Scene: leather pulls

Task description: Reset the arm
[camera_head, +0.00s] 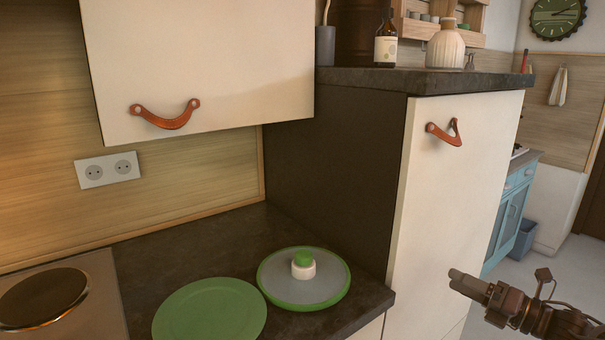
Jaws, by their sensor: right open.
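My right gripper (466,285) comes in from the lower right of the head view. It is open and empty, in front of the tall white cabinet door (435,200) and apart from it. The door has a leather pull (446,133) near its top. Another leather pull (166,114) hangs on the white upper cabinet (200,60) at the left. Both doors look shut. My left gripper is not in view.
A green plate (210,312) and a green-rimmed lid (303,291) lie on the dark counter (185,257), left of my right gripper. A hotplate (43,298) is at the lower left. A bottle (386,45) and a white vase (446,48) stand on the tall cabinet. Floor shows at the right.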

